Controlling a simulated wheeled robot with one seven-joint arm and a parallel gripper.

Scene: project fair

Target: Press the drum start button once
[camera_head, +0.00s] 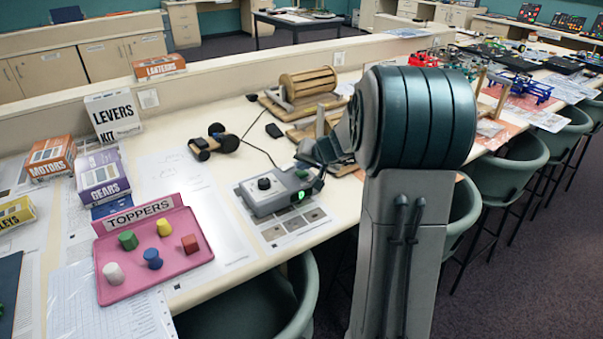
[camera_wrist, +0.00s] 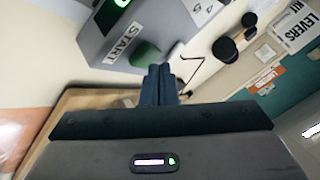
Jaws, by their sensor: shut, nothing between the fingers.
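The grey control box (camera_head: 268,199) sits on the bench with a black knob on top and a lit green light (camera_head: 298,197) on its front. In the wrist view the box (camera_wrist: 110,40) shows a START label (camera_wrist: 122,43) beside a green button (camera_wrist: 146,53). My gripper (camera_wrist: 159,72) is shut and empty, its fingertips right at the button's edge and partly covering it. I cannot tell whether they touch. In the head view my gripper (camera_head: 318,170) is at the box's right end, mostly hidden by my arm. A wooden drum (camera_head: 305,82) stands behind.
A pink TOPPERS tray (camera_head: 165,262) with several coloured pieces lies at left. A small wheeled car (camera_head: 212,142) and a cable lie behind the box. Kit boxes, including LEVERS (camera_head: 113,115), line the bench's left. Green chairs (camera_head: 255,310) stand along the front edge.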

